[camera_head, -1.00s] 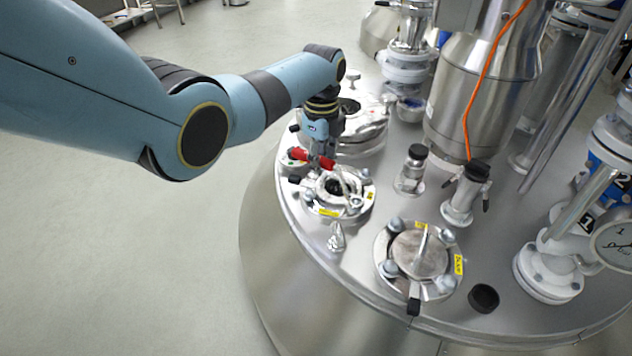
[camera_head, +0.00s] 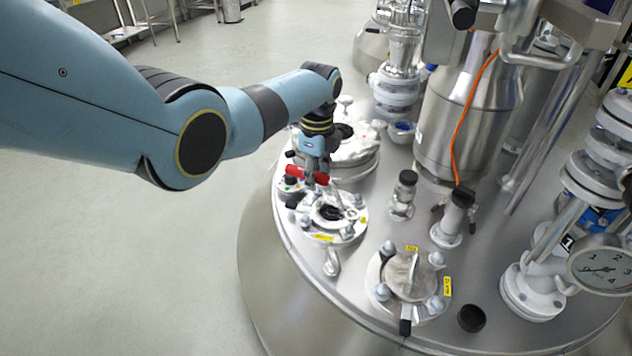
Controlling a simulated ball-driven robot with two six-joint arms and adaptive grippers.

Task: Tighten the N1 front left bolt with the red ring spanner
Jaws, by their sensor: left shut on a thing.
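My left gripper (camera_head: 313,172) is shut on the red spanner (camera_head: 299,174) by its red handle, just above the back of the nearer-left flange (camera_head: 347,236). The spanner's metal shaft runs down to the right over this flange. I cannot tell whether its ring end sits around a bolt. The flange has a dark centre, bolts around its rim and yellow labels too small to read. A second flange (camera_head: 408,276) with a metal cover, several bolts and yellow labels lies to the front right. My right gripper is not in view.
A large round cover (camera_head: 352,152) stands behind the gripper. Short black-capped valves (camera_head: 402,195) (camera_head: 455,217) rise right of the flange. A small metal fitting (camera_head: 331,262) stands in front of it. A black cap (camera_head: 472,318) lies front right. A gauge (camera_head: 600,270) and pipes crowd the right.

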